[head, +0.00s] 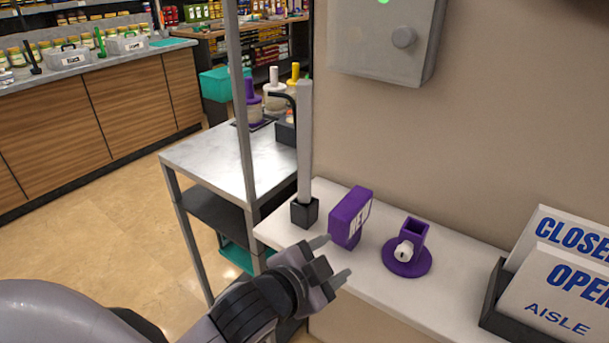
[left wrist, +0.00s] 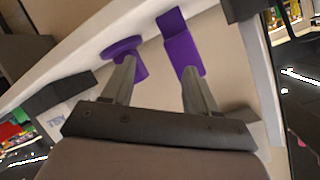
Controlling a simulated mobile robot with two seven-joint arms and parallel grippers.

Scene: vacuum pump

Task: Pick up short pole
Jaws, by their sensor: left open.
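A light grey pole (head: 305,140) stands upright in a black square holder (head: 304,212) on the white counter, by the wall corner. I cannot tell whether it is the short pole. In the left wrist view the pole (left wrist: 263,75) runs down the right side. My left gripper (head: 330,260) is open and empty at the counter's front edge, right of and lower than the holder, apart from the pole. In the left wrist view, its fingers (left wrist: 160,68) point toward a purple sign and a purple round base. My right gripper is not in view.
The purple "NEW" sign (head: 349,218) stands just beyond my left gripper. The purple round base (head: 407,262) with a square socket is right of it. A black holder with sign cards (head: 555,285) is at far right. A metal shelf post (head: 241,100) rises left of the pole.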

